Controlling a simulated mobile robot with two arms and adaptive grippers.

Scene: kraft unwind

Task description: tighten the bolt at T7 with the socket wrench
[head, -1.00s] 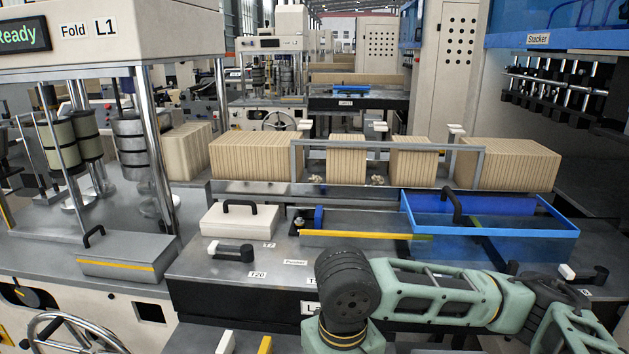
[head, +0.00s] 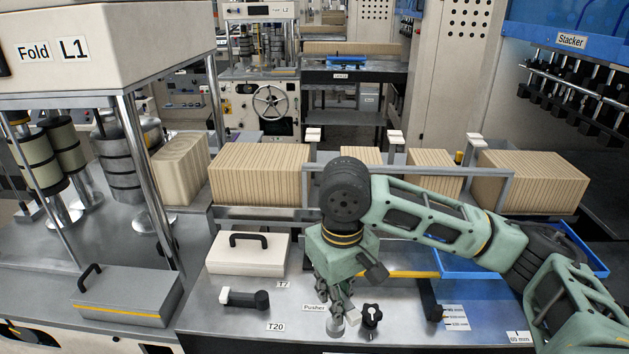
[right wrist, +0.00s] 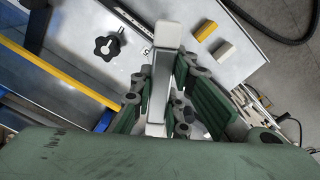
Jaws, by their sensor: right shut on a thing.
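My right gripper (head: 343,302) hangs low over the grey machine top, beside the pushes label (head: 314,308). In the right wrist view its fingers (right wrist: 160,105) are shut on a pale bar-shaped tool (right wrist: 167,35) with a white block end. It may be the socket wrench; its lower part is hidden. A small grey cylinder (head: 337,326) shows just under the gripper; I cannot tell whether it belongs to the tool or the machine. The T7 label (head: 283,285) lies left of the gripper, by a white box; I cannot make out a bolt there. My left gripper is not in view.
A black star knob (head: 371,316) stands close right of the gripper. A white-tipped lever (head: 245,299) lies by the T20 label (head: 275,327). The white box (head: 246,258) has a black handle.

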